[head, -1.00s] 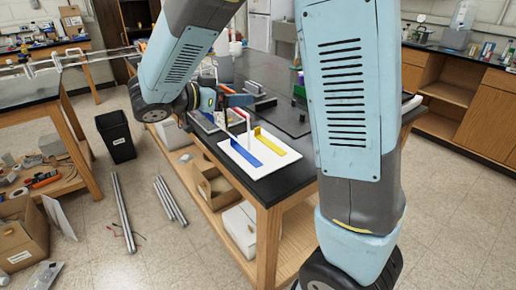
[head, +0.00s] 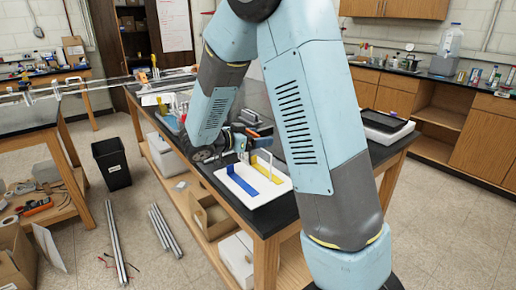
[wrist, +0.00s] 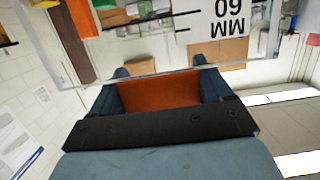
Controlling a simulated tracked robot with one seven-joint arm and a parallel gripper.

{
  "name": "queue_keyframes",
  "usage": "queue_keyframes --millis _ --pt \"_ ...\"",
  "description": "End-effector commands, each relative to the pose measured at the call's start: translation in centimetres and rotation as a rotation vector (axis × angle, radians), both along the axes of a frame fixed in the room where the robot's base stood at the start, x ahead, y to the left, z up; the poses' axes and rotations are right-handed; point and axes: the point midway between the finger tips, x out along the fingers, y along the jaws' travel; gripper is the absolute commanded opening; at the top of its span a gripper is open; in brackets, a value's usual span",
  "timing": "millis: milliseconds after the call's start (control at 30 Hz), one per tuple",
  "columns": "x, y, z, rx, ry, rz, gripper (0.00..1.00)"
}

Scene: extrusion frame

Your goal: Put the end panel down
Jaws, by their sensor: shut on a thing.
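My gripper (head: 238,142) is over the back edge of the white board (head: 272,199) on the black bench. It is shut on what looks like the end panel, a thin clear sheet whose pale edge (wrist: 140,76) crosses between my fingertips (wrist: 162,72) in the wrist view. In the head view a pale upright outline (head: 262,160) shows beside my gripper; I cannot tell whether it touches the board. My arm hides part of the bench behind.
A black tray (head: 385,124) sits on the bench to the right of my arm. Several items crowd the bench behind my gripper. Open boxes (head: 208,216) stand on the shelf below. A black bin (head: 112,163) and metal bars (head: 117,240) are on the floor.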

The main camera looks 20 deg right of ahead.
Motion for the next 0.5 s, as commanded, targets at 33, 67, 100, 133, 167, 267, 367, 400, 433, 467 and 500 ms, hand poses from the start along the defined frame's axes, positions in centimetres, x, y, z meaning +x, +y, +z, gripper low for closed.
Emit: queue_keyframes --millis 33,67,100,133,167,267,367,400,433,467,500 --pt "0.1 -0.1 -0.1 0.0 0.0 -0.001 0.23" --pt "0.1 -0.2 -0.3 0.0 0.0 -0.001 0.23" --pt "0.2 -0.4 -0.5 0.0 0.0 -0.002 0.23" --pt "0.3 -0.5 -0.7 0.0 0.002 -0.003 0.23" --pt "0.5 -0.7 -1.0 0.0 0.001 -0.003 0.23" --pt "0.5 -0.7 -2.4 -0.001 0.004 -0.001 0.23" --pt "0.5 -0.7 -3.6 -0.001 0.002 -0.001 0.23" --pt "0.5 -0.7 -3.9 0.0 0.001 -0.001 0.23" --pt "0.5 -0.7 -4.0 0.0 0.001 -0.001 0.23" --pt "0.5 -0.7 -4.1 0.0 0.0 -0.001 0.23" --pt "0.5 -0.7 -4.1 0.0 -0.001 0.0 0.23"
